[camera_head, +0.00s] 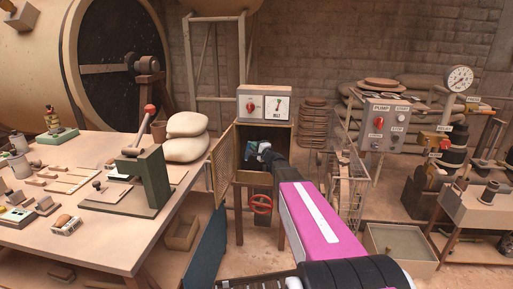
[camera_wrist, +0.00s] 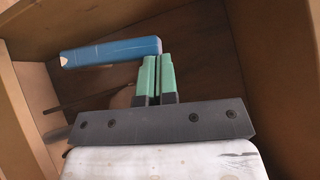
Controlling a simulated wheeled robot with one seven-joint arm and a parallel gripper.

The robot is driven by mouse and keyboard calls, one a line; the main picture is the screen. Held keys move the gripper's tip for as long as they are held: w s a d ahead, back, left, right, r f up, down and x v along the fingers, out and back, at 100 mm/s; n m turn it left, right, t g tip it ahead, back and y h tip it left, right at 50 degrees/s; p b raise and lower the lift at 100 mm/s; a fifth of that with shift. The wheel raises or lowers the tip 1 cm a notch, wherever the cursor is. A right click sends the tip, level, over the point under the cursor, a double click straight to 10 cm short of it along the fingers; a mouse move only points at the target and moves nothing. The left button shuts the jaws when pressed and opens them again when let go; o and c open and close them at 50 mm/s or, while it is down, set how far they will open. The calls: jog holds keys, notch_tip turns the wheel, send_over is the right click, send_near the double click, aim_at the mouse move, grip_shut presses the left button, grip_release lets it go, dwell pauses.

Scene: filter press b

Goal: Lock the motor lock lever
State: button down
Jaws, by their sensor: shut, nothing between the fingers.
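A blue bar-shaped handle (camera_wrist: 110,52), which looks like the lock lever, lies roughly level inside an open brown box in the wrist view. A dark thin rod shows below it at the left. My gripper (camera_wrist: 157,60) has green fingers, closed together with nothing between them. The fingertips are close to the right end of the blue handle; I cannot tell whether they touch. In the head view my gripper (camera_head: 254,150) is inside the open box (camera_head: 238,165), and my arm hides much of the interior.
The box walls (camera_wrist: 235,50) are close on both sides of my gripper.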

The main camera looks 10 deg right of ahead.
jog(key=shift+w+a+r+n, duration=0.15)
jog(key=shift+w+a+r, duration=0.1)
jog(key=shift+a, duration=0.25)
jog(key=shift+w+a+r+n, duration=0.15)
jog(key=shift+a+r, duration=0.1)
jog(key=shift+a, duration=0.2)
jog(key=shift+s+d, duration=0.1)
jog(key=shift+d, duration=0.05)
